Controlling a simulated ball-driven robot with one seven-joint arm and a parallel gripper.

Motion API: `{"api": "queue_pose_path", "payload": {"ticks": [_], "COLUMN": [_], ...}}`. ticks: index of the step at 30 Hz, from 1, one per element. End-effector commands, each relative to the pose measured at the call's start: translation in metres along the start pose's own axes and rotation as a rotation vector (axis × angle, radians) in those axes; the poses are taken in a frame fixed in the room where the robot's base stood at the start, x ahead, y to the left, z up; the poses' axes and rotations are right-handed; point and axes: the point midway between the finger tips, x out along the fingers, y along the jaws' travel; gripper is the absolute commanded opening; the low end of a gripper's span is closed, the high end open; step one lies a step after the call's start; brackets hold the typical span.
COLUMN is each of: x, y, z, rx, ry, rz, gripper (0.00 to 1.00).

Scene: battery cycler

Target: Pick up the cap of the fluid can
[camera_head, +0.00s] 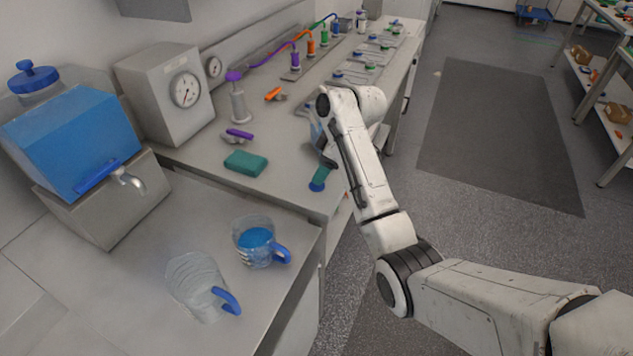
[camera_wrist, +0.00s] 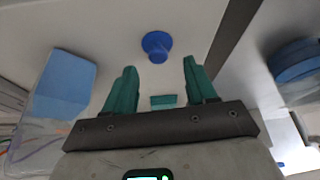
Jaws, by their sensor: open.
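The fluid can (camera_head: 75,140) is a blue-filled container with a metal spout at the left of the head view. Its blue knobbed cap (camera_head: 33,77) sits on top. My gripper (camera_wrist: 158,75) is open, with two teal fingers apart and nothing between their tips. In the head view it hangs at the bench's front edge, well right of the can, partly hidden by my arm. A small flared blue piece (camera_wrist: 157,45) shows beyond the fingertips in the wrist view; a blue piece (camera_head: 318,186) also shows below my gripper in the head view. I cannot tell what it is.
A jug of blue liquid (camera_head: 255,240) and a clear empty jug (camera_head: 200,287) stand on the near bench. A teal sponge (camera_head: 246,162), a purple-topped bottle (camera_head: 238,105) and a grey gauge box (camera_head: 170,95) stand behind. The floor (camera_head: 500,260) at right is clear.

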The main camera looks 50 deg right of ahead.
Motion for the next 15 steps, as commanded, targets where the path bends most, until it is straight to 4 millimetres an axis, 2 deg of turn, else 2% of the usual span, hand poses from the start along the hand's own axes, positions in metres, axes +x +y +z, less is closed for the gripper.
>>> {"api": "queue_pose_path", "payload": {"ticks": [6,15], "x": [0.029,0.036], "y": [0.001,0.002], "z": [0.001,0.001], "rx": [-0.001,-0.001], "ry": [-0.002,-0.001], "rz": [-0.002,0.0], "gripper": [0.56,0.56]}}
